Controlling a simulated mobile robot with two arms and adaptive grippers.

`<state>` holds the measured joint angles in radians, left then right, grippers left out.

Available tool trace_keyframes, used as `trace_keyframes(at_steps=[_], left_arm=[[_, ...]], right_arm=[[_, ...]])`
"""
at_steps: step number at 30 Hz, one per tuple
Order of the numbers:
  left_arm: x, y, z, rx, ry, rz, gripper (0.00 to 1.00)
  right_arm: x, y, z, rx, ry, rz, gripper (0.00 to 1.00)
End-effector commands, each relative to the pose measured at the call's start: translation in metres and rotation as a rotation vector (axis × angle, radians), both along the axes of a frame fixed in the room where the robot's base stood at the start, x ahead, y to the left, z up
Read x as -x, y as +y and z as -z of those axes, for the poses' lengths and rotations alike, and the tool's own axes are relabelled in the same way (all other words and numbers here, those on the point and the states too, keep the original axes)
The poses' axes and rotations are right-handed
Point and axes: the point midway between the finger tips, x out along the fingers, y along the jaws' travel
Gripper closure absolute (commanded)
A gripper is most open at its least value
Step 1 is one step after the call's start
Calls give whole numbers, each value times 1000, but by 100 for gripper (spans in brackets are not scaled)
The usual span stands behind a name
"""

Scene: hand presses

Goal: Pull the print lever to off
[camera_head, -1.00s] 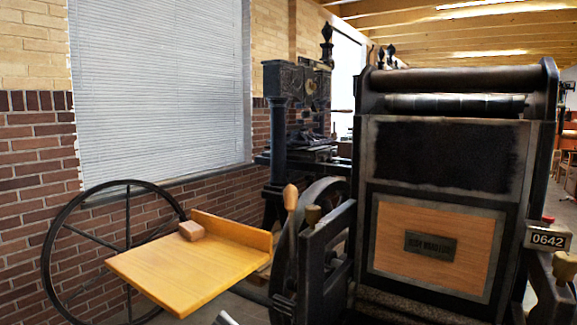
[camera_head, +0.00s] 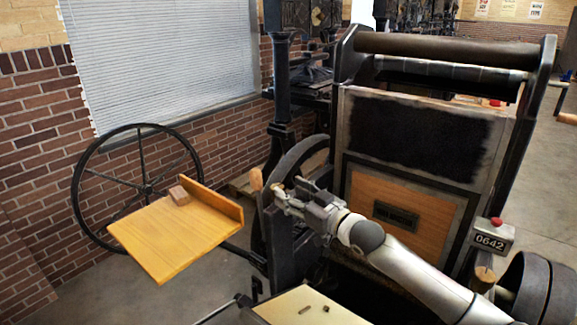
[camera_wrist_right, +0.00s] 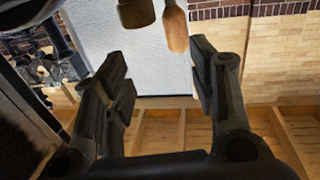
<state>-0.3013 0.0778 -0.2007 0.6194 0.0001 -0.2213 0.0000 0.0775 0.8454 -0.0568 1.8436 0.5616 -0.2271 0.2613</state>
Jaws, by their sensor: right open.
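The print lever has a wooden handle (camera_head: 256,181) that stands upright at the left side of the press (camera_head: 420,135). The handle also shows at the top of the right wrist view (camera_wrist_right: 175,30). The lever's lower part is hidden behind the press frame. My left gripper is not in view.
A wooden feed board (camera_head: 175,235) with a small block (camera_head: 179,195) juts out left, before a large spoked wheel (camera_head: 76,190). A counter box (camera_head: 490,240) with a red button is at the right. A pale board (camera_head: 300,308) lies at the bottom. Another press stands behind.

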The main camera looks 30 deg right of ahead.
Motion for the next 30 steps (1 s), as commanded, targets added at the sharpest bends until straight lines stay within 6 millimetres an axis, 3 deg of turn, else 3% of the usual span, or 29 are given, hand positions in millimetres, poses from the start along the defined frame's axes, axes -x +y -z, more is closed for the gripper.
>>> trace_keyframes(at_steps=[5,21,30], left_arm=[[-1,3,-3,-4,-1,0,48],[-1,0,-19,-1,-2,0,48],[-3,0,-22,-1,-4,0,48]], right_arm=[[-11,3,-2,-4,-2,-1,48],[-84,16,-4,-1,-4,-1,48],[-104,20,-2,-2,-3,-2,48]])
